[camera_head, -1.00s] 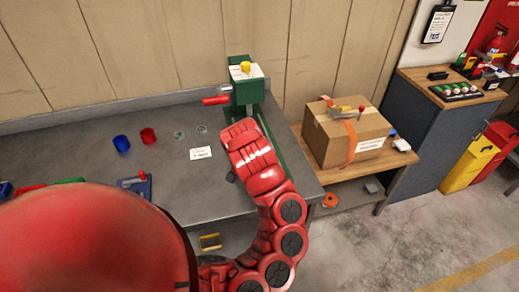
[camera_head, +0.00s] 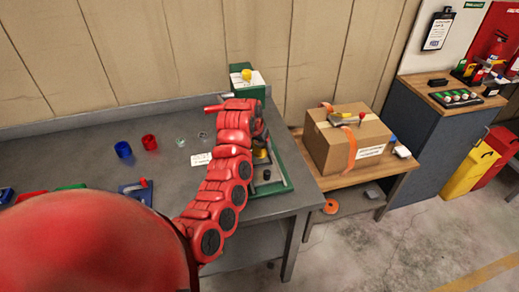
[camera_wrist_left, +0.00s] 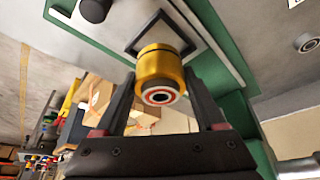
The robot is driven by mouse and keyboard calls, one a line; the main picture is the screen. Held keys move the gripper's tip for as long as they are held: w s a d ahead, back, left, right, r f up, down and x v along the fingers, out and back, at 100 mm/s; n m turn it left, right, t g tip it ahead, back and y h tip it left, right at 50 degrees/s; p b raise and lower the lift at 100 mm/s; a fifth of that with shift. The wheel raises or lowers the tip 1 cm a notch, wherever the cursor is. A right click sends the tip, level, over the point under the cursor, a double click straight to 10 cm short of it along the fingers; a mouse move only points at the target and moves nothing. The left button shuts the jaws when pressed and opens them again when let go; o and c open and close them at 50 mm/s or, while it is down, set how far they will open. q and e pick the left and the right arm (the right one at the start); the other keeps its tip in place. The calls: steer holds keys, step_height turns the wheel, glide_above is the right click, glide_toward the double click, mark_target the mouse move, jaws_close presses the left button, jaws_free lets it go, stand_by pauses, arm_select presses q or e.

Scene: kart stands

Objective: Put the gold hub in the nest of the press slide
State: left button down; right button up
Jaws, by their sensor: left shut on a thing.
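The gold hub (camera_wrist_left: 160,68) is a short gold cylinder with a red-ringed bore facing the wrist camera. My left gripper (camera_wrist_left: 160,88) is shut on it, with one dark finger on each side. The nest (camera_wrist_left: 150,24) is a dark square frame on the grey plate of the press slide (camera_wrist_left: 190,18), just beyond the hub. The hub overlaps the nest's near edge in this view; I cannot tell the gap. In the head view the green press (camera_head: 247,92) stands at the wall, and my red arm covers much of the slide. My right gripper is not in view.
Blue (camera_head: 123,149) and red (camera_head: 149,142) cups and a white label card (camera_head: 201,159) lie on the grey bench (camera_head: 95,170). A cardboard box (camera_head: 345,142) stands on a wooden table to the right.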

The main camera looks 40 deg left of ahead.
mark_target(260, 151)
arm_select(q)
steer(key=shift+w+a, duration=0.25)
step_height(260, 151, down, 3)
steer(key=p, duration=0.2)
steer(key=shift+f+p, duration=0.1)
steer(key=shift+p, duration=0.2)
steer(key=shift+f, duration=0.2)
steer(key=shift+f, duration=0.1)
